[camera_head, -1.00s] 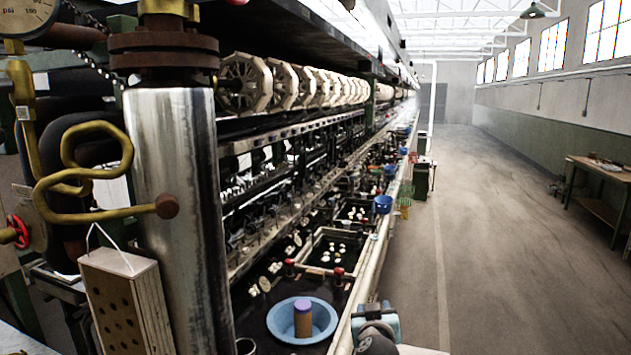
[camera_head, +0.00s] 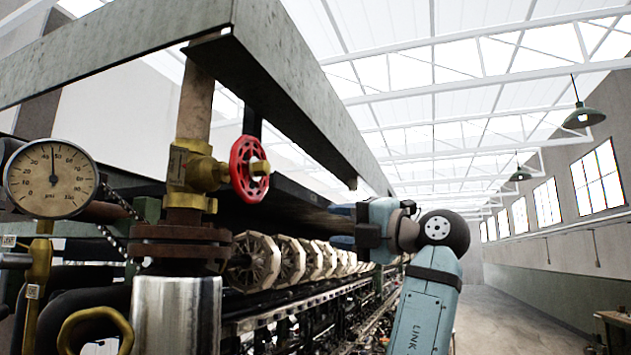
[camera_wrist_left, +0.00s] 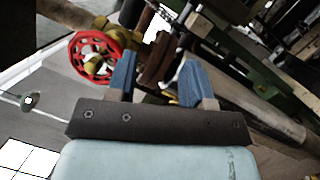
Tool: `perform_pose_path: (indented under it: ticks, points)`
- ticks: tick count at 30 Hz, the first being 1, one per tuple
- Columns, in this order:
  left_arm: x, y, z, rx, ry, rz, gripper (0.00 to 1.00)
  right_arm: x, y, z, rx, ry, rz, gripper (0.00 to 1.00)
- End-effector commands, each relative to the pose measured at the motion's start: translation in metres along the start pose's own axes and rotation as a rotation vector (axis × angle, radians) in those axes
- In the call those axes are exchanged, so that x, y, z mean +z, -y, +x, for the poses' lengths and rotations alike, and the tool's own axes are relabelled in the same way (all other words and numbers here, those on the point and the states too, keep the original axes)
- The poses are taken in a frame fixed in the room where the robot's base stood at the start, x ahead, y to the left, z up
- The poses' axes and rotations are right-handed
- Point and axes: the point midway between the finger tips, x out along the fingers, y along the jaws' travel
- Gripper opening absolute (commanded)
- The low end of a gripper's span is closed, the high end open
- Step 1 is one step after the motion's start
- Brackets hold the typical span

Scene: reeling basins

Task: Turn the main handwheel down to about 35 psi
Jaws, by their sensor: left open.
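The red main handwheel (camera_head: 240,170) sits on a brass valve (camera_head: 190,178) on the vertical steam pipe. The round gauge (camera_head: 51,178) is at the left, its needle pointing nearly straight up between the 40 and 60 marks. My left gripper (camera_head: 338,227) is to the right of the handwheel and a little lower, apart from it, with its blue fingers pointing left. In the left wrist view the handwheel (camera_wrist_left: 86,62) is left of the fingers, and the gripper (camera_wrist_left: 158,80) is open with nothing between them. My right gripper is in neither view.
A grey beam frame (camera_head: 285,95) runs above the valve. A row of pale reels (camera_head: 265,258) stands below and right of it. A rusty flange (camera_head: 180,250) and shiny pipe (camera_head: 177,315) are under the valve. The aisle (camera_head: 520,300) at the right is clear.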

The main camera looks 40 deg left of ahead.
Motion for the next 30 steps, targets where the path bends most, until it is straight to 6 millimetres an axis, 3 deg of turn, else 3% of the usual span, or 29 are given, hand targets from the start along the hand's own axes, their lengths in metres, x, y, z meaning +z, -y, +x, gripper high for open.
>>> perform_pose_path:
  ticks: [1, 3, 6, 9, 14, 24, 30]
  points:
    - [-0.012, -0.028, 0.002, -0.006, -0.055, -0.095, 0.47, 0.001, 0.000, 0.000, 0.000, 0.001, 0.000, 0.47]
    - [-0.028, -0.057, 0.004, -0.009, -0.126, -0.210, 0.47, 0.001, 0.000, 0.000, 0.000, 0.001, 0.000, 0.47]
    - [-0.046, -0.086, 0.005, -0.012, -0.205, -0.338, 0.47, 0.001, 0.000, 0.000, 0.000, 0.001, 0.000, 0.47]
    - [-0.058, -0.103, 0.005, -0.013, -0.251, -0.416, 0.47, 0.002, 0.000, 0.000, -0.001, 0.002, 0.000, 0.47]
    - [-0.066, -0.109, 0.010, -0.012, -0.277, -0.456, 0.47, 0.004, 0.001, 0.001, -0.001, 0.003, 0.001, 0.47]
    - [-0.077, -0.105, 0.055, -0.011, -0.276, -0.452, 0.47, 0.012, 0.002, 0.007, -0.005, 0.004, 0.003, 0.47]
    - [-0.081, -0.104, 0.070, -0.012, -0.273, -0.452, 0.47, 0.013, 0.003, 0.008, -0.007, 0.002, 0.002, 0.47]
